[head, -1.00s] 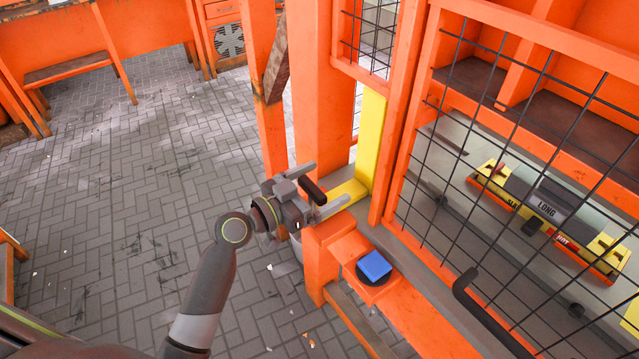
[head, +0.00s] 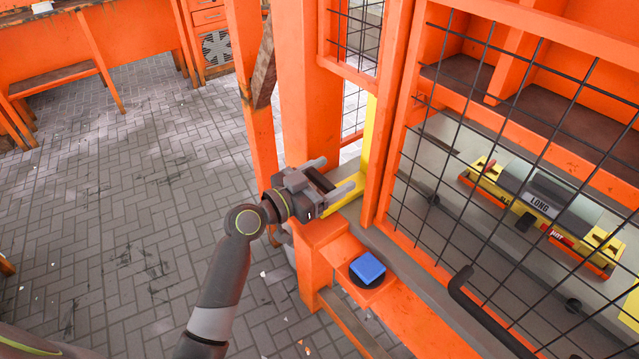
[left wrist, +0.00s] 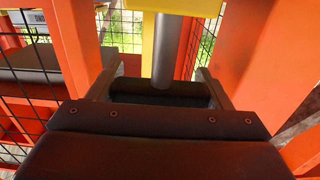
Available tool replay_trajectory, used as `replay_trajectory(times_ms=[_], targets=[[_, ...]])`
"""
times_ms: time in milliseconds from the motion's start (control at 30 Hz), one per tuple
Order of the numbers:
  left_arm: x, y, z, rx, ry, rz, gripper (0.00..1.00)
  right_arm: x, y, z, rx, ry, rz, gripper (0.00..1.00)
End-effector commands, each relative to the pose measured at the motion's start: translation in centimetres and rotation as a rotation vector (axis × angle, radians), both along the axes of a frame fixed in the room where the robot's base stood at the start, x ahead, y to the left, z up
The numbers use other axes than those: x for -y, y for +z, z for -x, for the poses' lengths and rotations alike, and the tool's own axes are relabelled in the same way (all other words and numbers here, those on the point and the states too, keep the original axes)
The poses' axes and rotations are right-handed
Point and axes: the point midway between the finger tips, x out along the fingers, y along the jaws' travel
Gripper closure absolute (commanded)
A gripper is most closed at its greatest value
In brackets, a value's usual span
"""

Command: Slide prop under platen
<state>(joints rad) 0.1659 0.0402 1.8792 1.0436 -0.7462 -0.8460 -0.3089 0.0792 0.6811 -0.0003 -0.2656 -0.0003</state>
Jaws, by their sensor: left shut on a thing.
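My left gripper (head: 338,176) is at the press opening between the orange posts, fingers pointing inward. It is shut on a dark bar (head: 318,180), which lies crosswise between the fingers; I take it to be the prop's grip. The bar also shows in the left wrist view (left wrist: 160,87). Just beyond it stands a grey cylinder (left wrist: 165,50), upright beneath a yellow block (left wrist: 180,6), probably the platen. I cannot tell whether the bar and cylinder are joined. A yellow frame (head: 369,130) rises behind the gripper, its foot partly hidden. My right gripper is out of view.
A blue button (head: 368,267) sits on the orange ledge in front of the opening. An orange mesh door with a black handle (head: 460,282) stands to the right. Orange posts (head: 308,100) flank the opening closely.

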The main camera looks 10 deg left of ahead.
Motion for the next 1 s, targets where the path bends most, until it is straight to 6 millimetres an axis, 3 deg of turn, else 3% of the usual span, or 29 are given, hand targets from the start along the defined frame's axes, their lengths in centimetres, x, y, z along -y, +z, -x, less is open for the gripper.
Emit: replay_trajectory(times_ms=[167, 200, 367, 767, 1000], targets=[[-0.1, 0.0, 0.0, -0.001, 0.001, -0.002, 0.68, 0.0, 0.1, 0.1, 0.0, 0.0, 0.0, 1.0], [-0.1, 0.0, 0.0, -0.001, 0.0, -0.002, 0.25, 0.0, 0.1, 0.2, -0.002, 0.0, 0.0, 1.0], [-0.1, 0.0, 0.1, -0.001, 0.0, -0.002, 0.05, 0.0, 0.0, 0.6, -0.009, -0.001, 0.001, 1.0], [-0.1, -0.1, 0.1, -0.002, 0.0, -0.001, 0.05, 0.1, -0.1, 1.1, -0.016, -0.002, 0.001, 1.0], [-1.9, -0.3, 2.3, -0.002, 0.001, -0.005, 0.05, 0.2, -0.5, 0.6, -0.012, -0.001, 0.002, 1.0]])
